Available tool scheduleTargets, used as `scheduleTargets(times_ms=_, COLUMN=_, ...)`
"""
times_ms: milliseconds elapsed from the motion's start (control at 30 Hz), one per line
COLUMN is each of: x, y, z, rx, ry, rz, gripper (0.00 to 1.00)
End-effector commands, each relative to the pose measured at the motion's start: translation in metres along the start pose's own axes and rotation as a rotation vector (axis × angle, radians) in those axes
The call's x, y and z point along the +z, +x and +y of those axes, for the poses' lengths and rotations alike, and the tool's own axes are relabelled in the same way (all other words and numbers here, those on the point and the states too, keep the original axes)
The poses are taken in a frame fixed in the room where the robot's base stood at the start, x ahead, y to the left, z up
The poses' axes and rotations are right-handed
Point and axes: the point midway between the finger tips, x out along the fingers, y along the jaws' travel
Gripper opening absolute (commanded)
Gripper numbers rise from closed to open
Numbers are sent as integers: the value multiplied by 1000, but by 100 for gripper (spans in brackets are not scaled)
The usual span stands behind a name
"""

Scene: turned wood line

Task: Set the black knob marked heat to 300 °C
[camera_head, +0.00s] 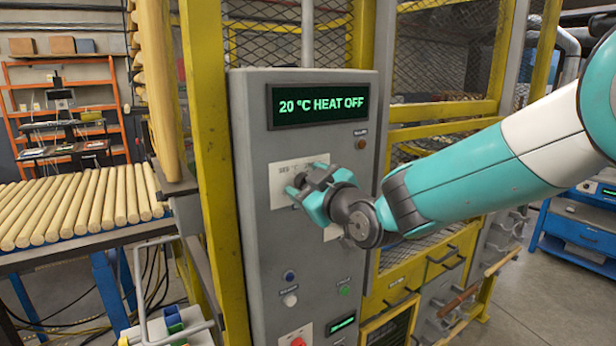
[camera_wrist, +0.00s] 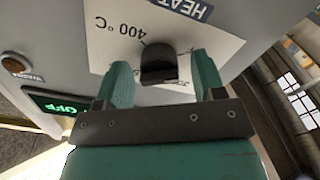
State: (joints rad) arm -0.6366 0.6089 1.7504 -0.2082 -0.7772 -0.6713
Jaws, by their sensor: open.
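The black heat knob (camera_wrist: 158,66) sits on a white label plate (camera_wrist: 103,57) in the wrist view. "400 °C" and part of "HEAT" can be read on the plate; the other marks are partly hidden. My gripper (camera_wrist: 163,85) is open, with one teal finger on each side of the knob. I cannot tell whether either finger touches it. In the head view my gripper (camera_head: 308,186) is in front of the label plate (camera_head: 283,172) and hides the knob. The display (camera_head: 318,103) reads "20 °C HEAT OFF".
Wooden rods (camera_head: 80,210) lie on a table further left.

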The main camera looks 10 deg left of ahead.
Motion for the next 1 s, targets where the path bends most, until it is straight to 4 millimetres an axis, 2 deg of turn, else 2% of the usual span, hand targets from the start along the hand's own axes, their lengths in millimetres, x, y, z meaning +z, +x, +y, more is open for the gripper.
scheduleTargets(times_ms=233, x=0, y=0, z=0, rx=0, ry=0, rz=0, gripper=61)
scheduleTargets(times_ms=433, x=0, y=0, z=0, rx=0, ry=1, rz=0, gripper=15)
scheduleTargets(times_ms=767, x=2, y=0, z=-1, rx=0, ry=32, rz=1, gripper=14)
scheduleTargets(times_ms=1000, x=4, y=0, z=-2, rx=1, ry=161, rz=4, gripper=14)
